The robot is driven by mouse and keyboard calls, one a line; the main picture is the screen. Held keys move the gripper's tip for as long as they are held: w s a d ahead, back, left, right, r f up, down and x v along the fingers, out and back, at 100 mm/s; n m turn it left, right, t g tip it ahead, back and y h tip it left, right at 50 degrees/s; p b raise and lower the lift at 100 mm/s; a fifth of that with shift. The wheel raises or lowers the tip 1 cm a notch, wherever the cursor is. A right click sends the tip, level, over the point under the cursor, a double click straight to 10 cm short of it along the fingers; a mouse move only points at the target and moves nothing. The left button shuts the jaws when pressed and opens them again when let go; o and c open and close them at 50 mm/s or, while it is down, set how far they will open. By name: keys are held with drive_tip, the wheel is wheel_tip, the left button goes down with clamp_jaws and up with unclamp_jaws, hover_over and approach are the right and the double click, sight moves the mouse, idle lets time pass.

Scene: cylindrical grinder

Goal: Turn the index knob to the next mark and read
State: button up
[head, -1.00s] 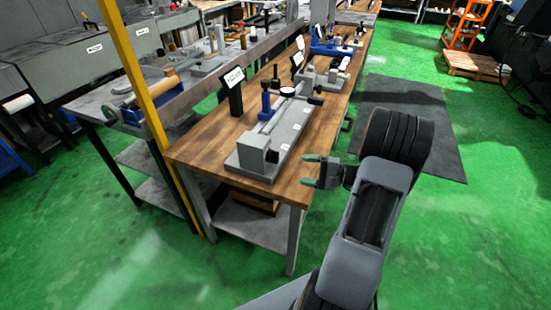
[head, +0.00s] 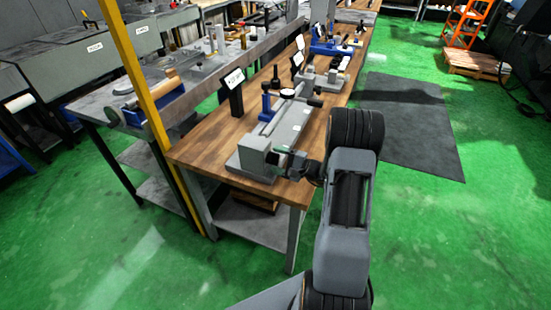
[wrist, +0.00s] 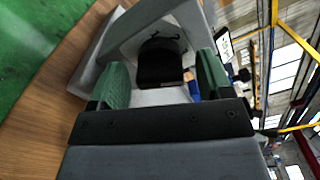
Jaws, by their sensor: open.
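A dark index knob (wrist: 160,62) sticks out of the grey headstock block (wrist: 190,22) in the wrist view. In the head view the same headstock (head: 252,152) stands at the near end of the long grey fixture (head: 290,122), and my gripper hides the knob. My gripper (head: 277,156) is open, with its green fingertips at the headstock's right side. In the wrist view the two green fingers of my gripper (wrist: 160,82) stand on either side of the knob, with a gap on each side. Whether the fingertips reach past the knob's face I cannot tell. Marks on the knob are too dark to read.
The fixture stands on a wooden bench (head: 205,140). A dial gauge (head: 287,93) on a blue post and a black sign stand (head: 235,98) are behind the headstock. A yellow post (head: 135,75) rises at left.

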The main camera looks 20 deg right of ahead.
drive_tip(key=shift+w+a, duration=0.3)
drive_tip(key=shift+c, duration=0.5)
drive_tip(key=c, duration=0.8)
drive_tip(key=shift+m, duration=0.3)
drive_tip(key=m, duration=0.3)
drive_tip(key=shift+m+b, duration=0.3)
drive_tip(key=shift+m, duration=2.2)
